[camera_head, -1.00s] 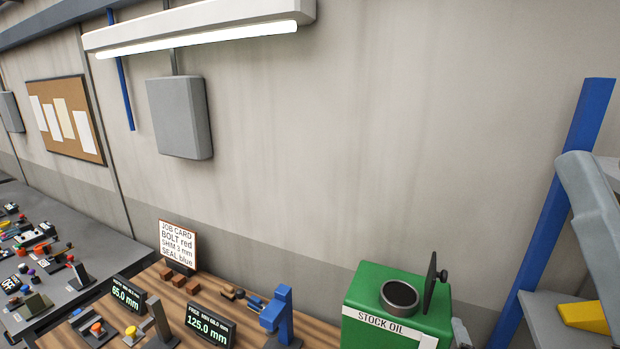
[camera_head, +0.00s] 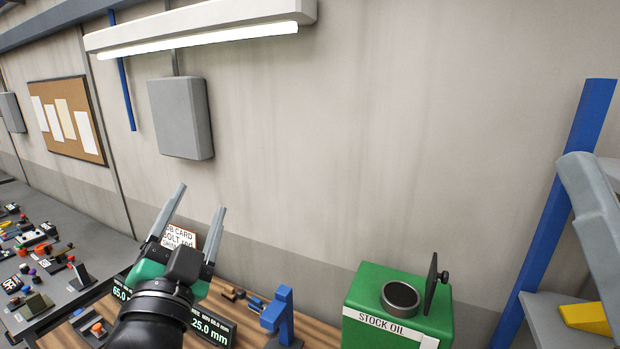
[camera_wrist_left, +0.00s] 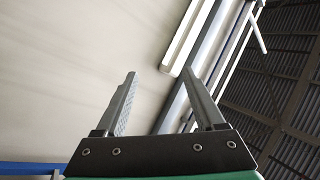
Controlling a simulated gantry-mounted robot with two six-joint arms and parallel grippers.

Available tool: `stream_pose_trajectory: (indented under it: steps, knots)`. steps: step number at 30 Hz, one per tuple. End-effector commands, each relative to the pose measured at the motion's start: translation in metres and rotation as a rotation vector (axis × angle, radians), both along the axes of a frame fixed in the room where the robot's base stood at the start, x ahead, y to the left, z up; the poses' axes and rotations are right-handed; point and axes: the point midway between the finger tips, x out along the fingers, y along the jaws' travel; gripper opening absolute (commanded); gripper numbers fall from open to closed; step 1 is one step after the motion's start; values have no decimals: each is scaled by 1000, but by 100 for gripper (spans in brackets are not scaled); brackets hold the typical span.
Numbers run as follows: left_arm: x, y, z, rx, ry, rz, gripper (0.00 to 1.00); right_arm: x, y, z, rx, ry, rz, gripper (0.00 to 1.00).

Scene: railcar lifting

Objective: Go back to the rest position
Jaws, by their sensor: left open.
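My left gripper (camera_head: 195,215) is raised above the wooden bench in the head view, its two grey fingers spread apart and pointing up. Nothing is between the fingers. It hides most of the job card (camera_head: 180,237) and part of both displays. In the left wrist view the left gripper (camera_wrist_left: 160,82) is also open and empty, with the wall, the lamp and the roof behind it. My right gripper is not in view.
A green stock oil container (camera_head: 385,342) with an open lid stands on the bench's right. A blue stand (camera_head: 283,318) is left of it. A grey table (camera_head: 70,265) with many small parts is at the left. A blue post (camera_head: 565,200) rises at the right. The air before the wall is clear.

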Motion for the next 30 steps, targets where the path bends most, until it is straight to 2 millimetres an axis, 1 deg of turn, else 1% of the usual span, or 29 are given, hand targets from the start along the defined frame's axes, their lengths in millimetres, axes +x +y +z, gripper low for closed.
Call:
stream_pose_trajectory:
  steps: [1, 2, 3, 4, 5, 6, 9, 10, 12, 15, 30]
  knots:
    - [-32, 18, 27, -85, -96, -22, 71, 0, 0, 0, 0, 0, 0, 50]
    - [-53, 25, 42, -140, -153, -48, 71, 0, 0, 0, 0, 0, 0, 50]
    - [-82, 31, 60, -211, -228, -93, 71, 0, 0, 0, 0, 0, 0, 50]
    - [-103, 32, 72, -261, -279, -133, 71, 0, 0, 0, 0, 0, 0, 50]
    - [-124, 32, 83, -308, -327, -180, 71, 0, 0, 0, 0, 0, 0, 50]
    - [-149, 28, 95, -368, -381, -246, 71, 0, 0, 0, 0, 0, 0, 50]
    - [-199, 20, 115, -499, -474, -408, 71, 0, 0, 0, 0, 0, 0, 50]
    - [-208, 18, 118, -543, -484, -455, 71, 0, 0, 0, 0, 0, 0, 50]
    - [-204, 15, 116, -622, -458, -515, 71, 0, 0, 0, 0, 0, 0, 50]
    - [-203, 15, 115, -669, -450, -541, 71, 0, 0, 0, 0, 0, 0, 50]
    - [-203, 15, 115, -669, -451, -540, 71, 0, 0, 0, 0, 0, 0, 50]
